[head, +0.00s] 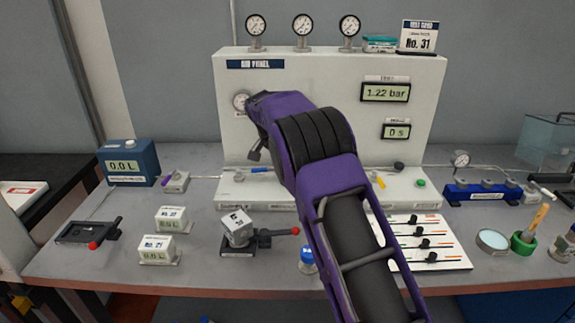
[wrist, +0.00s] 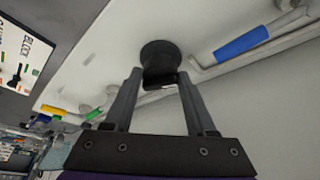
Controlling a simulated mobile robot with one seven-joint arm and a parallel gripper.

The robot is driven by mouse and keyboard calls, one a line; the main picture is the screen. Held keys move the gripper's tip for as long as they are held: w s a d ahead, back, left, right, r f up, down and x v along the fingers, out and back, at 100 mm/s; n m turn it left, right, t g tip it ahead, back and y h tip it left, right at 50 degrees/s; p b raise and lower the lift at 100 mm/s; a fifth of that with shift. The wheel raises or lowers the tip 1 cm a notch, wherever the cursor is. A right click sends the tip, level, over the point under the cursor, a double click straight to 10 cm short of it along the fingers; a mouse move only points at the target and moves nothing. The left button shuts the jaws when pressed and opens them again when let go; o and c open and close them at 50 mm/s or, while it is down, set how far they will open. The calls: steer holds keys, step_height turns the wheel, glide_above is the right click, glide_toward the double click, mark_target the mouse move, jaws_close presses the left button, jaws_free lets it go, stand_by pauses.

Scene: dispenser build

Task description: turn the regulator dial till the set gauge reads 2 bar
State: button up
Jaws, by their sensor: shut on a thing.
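The regulator dial (wrist: 159,55) is a round black knob in the wrist view. My gripper (wrist: 160,82) is shut on it, with one finger on each side. In the head view my purple arm crosses in front of the white air panel (head: 425,75) and hides the dial and my fingertips.
Several round gauges stand on the panel's top edge. A lower display (head: 396,131) reads 0 s. A blue-handled lever (wrist: 241,43) lies close beside the dial. A board with sliders (head: 430,245) and a clamp with a red knob (head: 265,238) stand in front on the bench.

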stand_by(0.5)
steer(key=o, duration=1.4)
steer(key=shift+c, duration=0.2)
steer(key=p+v, duration=0.1)
steer(key=v, duration=1.6)
steer(key=shift+r, duration=0.25)
steer(key=shift+w, duration=0.1)
